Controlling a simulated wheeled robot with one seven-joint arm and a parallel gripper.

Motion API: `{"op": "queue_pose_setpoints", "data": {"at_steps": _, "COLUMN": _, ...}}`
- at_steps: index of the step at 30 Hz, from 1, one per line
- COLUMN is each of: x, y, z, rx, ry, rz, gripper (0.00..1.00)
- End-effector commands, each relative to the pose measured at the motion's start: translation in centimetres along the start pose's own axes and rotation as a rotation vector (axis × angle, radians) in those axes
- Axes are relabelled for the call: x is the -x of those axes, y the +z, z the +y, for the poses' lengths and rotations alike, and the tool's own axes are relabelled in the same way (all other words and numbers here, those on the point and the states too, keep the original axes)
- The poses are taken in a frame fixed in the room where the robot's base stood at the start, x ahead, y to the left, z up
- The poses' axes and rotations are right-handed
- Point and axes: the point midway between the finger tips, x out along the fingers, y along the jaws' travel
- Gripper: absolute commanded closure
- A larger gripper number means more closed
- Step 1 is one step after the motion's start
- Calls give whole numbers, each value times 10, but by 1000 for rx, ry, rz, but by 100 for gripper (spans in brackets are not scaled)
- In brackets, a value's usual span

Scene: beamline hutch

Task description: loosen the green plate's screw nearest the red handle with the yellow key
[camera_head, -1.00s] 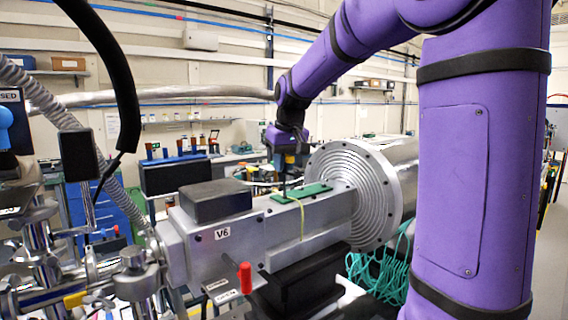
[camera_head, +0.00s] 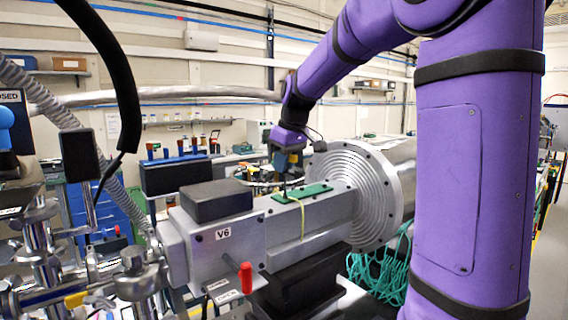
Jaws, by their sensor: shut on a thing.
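The green plate (camera_head: 314,189) lies flat on top of the grey metal housing marked V6 (camera_head: 240,248). The red handle (camera_head: 246,279) stands upright at the housing's near side, below and left of the plate. My gripper (camera_head: 286,161) points down above the plate's left part and is shut on the key (camera_head: 285,182). Only a thin dark shaft of the key shows clearly; its lower end reaches the plate near its left end, on the side toward the red handle. The screws are too small to make out, so I cannot tell whether the tip sits in one.
A black box (camera_head: 216,201) sits on the housing left of the plate. A ribbed round flange (camera_head: 360,195) stands close on the right. A yellow cord (camera_head: 302,222) hangs over the housing's front from the plate. Teal cables (camera_head: 378,270) hang lower right.

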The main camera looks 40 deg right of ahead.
Motion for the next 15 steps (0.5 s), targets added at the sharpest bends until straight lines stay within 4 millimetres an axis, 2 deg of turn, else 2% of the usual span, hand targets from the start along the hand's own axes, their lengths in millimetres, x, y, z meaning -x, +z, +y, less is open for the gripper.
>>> {"op": "queue_pose_setpoints", "data": {"at_steps": 11, "x": 0, "y": 0, "z": 0, "rx": 7, "ry": -2, "rz": 0, "gripper": 100}}
{"op": "queue_pose_setpoints", "data": {"at_steps": 15, "x": 0, "y": 0, "z": 0, "rx": 87, "ry": -24, "rz": -1, "gripper": 100}}
